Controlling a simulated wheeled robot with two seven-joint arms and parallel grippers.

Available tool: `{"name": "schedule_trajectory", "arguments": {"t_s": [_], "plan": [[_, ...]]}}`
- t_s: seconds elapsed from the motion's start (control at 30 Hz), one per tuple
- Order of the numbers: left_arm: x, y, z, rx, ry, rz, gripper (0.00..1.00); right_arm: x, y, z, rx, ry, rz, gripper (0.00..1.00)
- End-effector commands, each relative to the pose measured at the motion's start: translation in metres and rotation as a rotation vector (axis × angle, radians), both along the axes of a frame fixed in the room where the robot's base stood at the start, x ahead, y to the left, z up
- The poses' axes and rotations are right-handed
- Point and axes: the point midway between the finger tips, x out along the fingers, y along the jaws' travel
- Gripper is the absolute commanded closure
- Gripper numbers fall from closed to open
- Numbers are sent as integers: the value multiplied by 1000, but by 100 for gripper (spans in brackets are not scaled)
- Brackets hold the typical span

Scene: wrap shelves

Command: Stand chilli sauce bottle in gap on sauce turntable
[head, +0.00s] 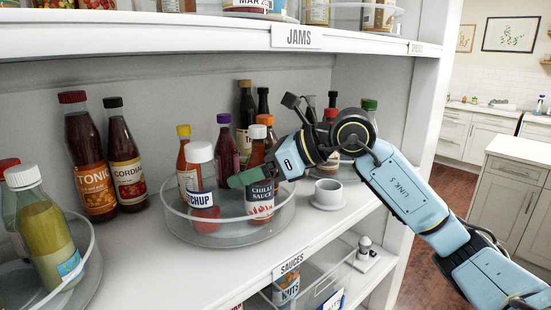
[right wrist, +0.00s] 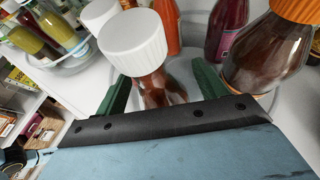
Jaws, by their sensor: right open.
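The chilli sauce bottle (head: 260,203), dark red with a pale cap, stands upright at the right front of the clear round sauce turntable (head: 222,238). My right gripper (head: 250,177) reaches in from the right at the bottle's upper label; one green finger shows left of it, and the other is hidden in the head view. In the right wrist view, the open fingers (right wrist: 160,95) lie on either side of a white-capped bottle (right wrist: 158,88); contact cannot be told. The ketchup bottle (head: 200,178) stands left on the turntable. My left gripper is out of view.
Several other sauce bottles, such as a yellow-capped one (head: 184,160) and a purple-capped one (head: 226,150), crowd the turntable's back. Tonic (head: 90,165) and cordial (head: 124,160) bottles stand left. The JAMS shelf (head: 200,38) hangs above.

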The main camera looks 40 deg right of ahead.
Motion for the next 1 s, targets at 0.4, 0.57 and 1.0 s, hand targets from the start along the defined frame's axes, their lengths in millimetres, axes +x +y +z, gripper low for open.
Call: {"name": "schedule_trajectory", "arguments": {"t_s": [0.4, 0.57, 1.0], "plan": [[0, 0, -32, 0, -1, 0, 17, -58, -47, 32, -3, -1, -5, 29], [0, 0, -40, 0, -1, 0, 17, -73, -59, 43, -2, -2, -3, 29], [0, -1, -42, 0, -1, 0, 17, -83, -66, 51, -1, -1, -1, 29]]}}
